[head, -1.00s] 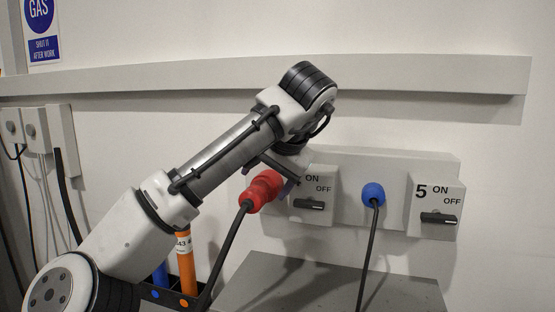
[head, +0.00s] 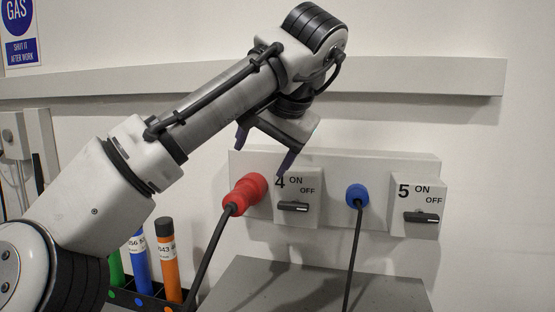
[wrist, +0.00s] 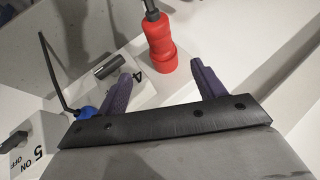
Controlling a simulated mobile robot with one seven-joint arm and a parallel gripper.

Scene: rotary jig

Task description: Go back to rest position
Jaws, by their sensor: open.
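My gripper (head: 262,160) is open and empty in the head view, in front of the wall panel and above the red plug. In the wrist view its two purple fingers (wrist: 162,88) are spread apart with nothing between their tips. The red plug (head: 245,194) sits at the left of the panel beside switch box 4, with a black cable running down from it. It also shows in the wrist view (wrist: 160,50), beyond the fingers and apart from them.
Switch box 4 (head: 299,212), a blue plug (head: 357,195) with a black cable and switch box 5 (head: 417,203) are on the panel (head: 330,160). A grey surface (head: 310,285) lies below. Green, blue and orange (head: 170,260) cylinders stand in a black rack at lower left. A rail (head: 430,77) crosses the wall.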

